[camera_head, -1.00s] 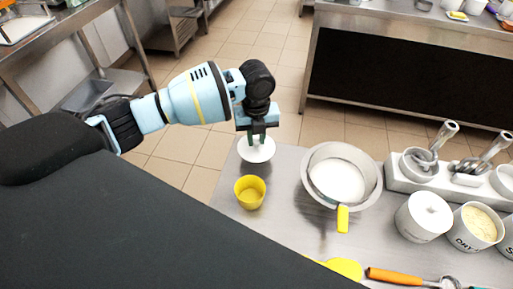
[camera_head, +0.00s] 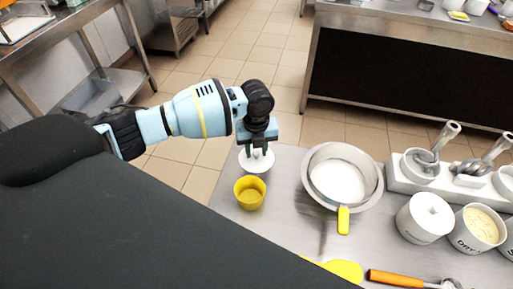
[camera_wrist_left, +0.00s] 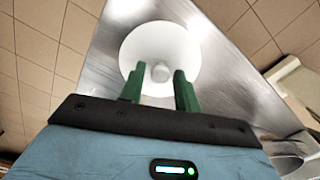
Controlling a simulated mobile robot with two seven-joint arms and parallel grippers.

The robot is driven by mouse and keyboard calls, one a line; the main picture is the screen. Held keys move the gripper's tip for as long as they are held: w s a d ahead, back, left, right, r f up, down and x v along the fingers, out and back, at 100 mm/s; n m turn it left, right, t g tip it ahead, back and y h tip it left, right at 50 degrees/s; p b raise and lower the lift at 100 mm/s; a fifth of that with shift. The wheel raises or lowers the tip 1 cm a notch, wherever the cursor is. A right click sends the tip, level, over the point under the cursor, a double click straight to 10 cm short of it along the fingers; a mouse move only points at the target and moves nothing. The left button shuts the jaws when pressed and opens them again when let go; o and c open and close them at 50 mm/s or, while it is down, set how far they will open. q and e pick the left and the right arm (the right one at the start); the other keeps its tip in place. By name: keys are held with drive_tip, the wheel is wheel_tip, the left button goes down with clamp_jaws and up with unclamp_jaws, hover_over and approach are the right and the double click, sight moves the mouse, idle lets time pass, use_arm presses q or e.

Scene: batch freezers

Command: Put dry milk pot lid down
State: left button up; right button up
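The white round lid (camera_head: 257,166) lies on the near metal table's far left corner. In the left wrist view the lid (camera_wrist_left: 185,42) shows from above, with its small knob (camera_wrist_left: 161,72) in the middle. My left gripper (camera_head: 259,152) is just above the lid. Its green fingers (camera_wrist_left: 160,88) are spread apart, with clear gaps to the knob, and hold nothing. The dry milk pot (camera_head: 468,241), white with partly visible "DRY" lettering, stands uncovered at the right, with pale powder inside. My right gripper is not in view.
A yellow cup (camera_head: 249,194) stands close in front of the lid. A metal bowl (camera_head: 372,187) with white contents and a yellow-handled tool is to its right. An orange-handled utensil (camera_head: 397,278) lies at the front.

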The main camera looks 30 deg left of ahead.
sight(256, 152)
use_arm(q)
drive_tip(key=shift+o, duration=0.7)
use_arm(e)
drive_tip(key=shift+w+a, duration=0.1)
use_arm(q)
drive_tip(key=shift+r, duration=0.25)
wheel_tip(256, 152, up, 12)
drive_tip(key=shift+p, duration=0.4)
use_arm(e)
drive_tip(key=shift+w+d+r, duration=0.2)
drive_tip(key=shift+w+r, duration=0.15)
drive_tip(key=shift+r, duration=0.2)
use_arm(q)
drive_tip(key=shift+f, duration=0.1)
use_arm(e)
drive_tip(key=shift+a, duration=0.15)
